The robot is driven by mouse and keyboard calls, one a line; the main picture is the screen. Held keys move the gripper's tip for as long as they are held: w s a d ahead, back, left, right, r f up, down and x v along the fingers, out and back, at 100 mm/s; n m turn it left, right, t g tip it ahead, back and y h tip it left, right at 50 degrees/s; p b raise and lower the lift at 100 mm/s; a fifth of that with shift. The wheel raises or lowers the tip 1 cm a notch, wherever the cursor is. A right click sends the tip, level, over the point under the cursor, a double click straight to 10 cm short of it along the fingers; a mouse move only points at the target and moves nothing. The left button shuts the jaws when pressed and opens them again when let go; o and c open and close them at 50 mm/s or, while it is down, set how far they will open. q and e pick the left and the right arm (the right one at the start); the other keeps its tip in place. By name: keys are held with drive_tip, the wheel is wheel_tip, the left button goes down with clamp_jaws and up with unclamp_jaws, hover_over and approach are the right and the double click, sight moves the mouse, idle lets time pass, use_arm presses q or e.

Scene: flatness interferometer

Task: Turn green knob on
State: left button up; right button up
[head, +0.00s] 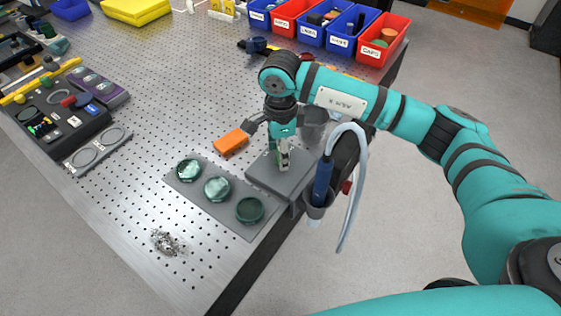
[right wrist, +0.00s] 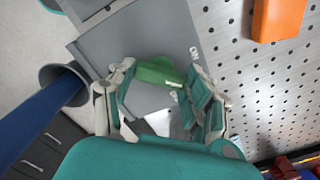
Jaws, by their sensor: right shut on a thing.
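The green knob (right wrist: 158,72) sits on the face of a grey box (right wrist: 135,35) and shows between my right gripper's fingertips in the right wrist view. A white mark is on the knob near its right end. The letters "ON" are printed on the box just above and right of it; another label is partly hidden by the right finger. My right gripper (right wrist: 163,82) is shut on the knob. In the head view my right gripper (head: 283,158) points down onto the grey box (head: 262,183), hiding most of the knob. My left gripper is not in view.
An orange block (head: 231,141) lies left of the box. A grey plate with three round green discs (head: 217,188) lies in front. A cup with a blue-handled tool (head: 322,182) hangs at the table edge, right of the box. Metal shavings (head: 166,243) lie front left.

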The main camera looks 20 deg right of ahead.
drive_tip(key=n+b, duration=0.5)
drive_tip(key=b, duration=0.1)
drive_tip(key=shift+f+b, duration=0.2)
drive_tip(key=shift+b, duration=0.15)
drive_tip(key=shift+r+n+b, duration=0.2)
drive_tip(key=shift+n+b, duration=1.25)
drive_tip(key=shift+n, duration=0.35)
drive_tip(key=shift+r, duration=0.1)
drive_tip(key=o, duration=1.2)
wheel_tip(320, 180, up, 12)
drive_tip(key=shift+f, duration=0.1)
